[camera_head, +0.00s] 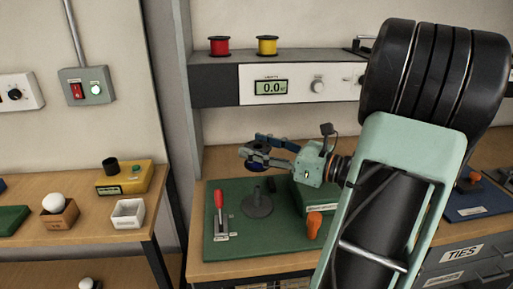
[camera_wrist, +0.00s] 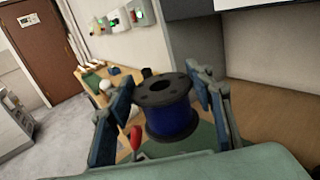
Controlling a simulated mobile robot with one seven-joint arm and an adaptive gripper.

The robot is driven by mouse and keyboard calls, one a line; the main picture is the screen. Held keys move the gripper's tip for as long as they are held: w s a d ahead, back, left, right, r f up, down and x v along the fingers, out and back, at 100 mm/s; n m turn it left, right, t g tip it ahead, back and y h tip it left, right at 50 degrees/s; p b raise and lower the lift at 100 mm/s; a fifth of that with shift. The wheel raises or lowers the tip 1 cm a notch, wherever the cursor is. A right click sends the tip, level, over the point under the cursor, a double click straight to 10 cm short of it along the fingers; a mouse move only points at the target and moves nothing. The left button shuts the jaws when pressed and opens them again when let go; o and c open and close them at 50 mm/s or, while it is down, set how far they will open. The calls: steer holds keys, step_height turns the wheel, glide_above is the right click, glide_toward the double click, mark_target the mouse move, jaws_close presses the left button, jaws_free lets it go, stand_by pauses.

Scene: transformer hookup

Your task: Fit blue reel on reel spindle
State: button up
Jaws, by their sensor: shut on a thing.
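The blue reel (camera_head: 257,161) is held in my gripper (camera_head: 262,151), above the green board. In the wrist view the reel (camera_wrist: 171,122) has black flanges and a dark blue winding, and sits between the two blue-padded fingers of my gripper (camera_wrist: 164,92). Its flange with the centre hole faces the camera. The reel spindle (camera_head: 257,204) is a grey round base with a short post on the green board (camera_head: 280,240). The reel is above the spindle and apart from it. The spindle is hidden in the wrist view.
A red-handled clamp (camera_head: 219,203) stands left of the spindle, and an orange handle (camera_head: 314,222) to its right. A green block (camera_head: 308,196) lies behind that handle. Red (camera_head: 219,46) and yellow (camera_head: 267,46) reels stand on the instrument shelf. A gap separates the left table.

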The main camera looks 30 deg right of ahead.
steer(key=shift+r+p, duration=0.2)
steer(key=shift+p, duration=0.25)
steer(key=shift+f+b, duration=1.9)
steer(key=shift+f, duration=1.25)
steer(key=shift+f+b, duration=0.55)
steer(key=shift+f, duration=0.8)
steer(key=shift+r+p, duration=0.1)
steer(key=shift+p, duration=0.3)
steer(key=shift+r+p, duration=0.95)
steer(key=shift+r, duration=0.1)
steer(key=shift+f+b, duration=0.45)
steer(key=shift+f, duration=0.6)
steer(key=shift+c, duration=0.2)
stand_by(0.4)
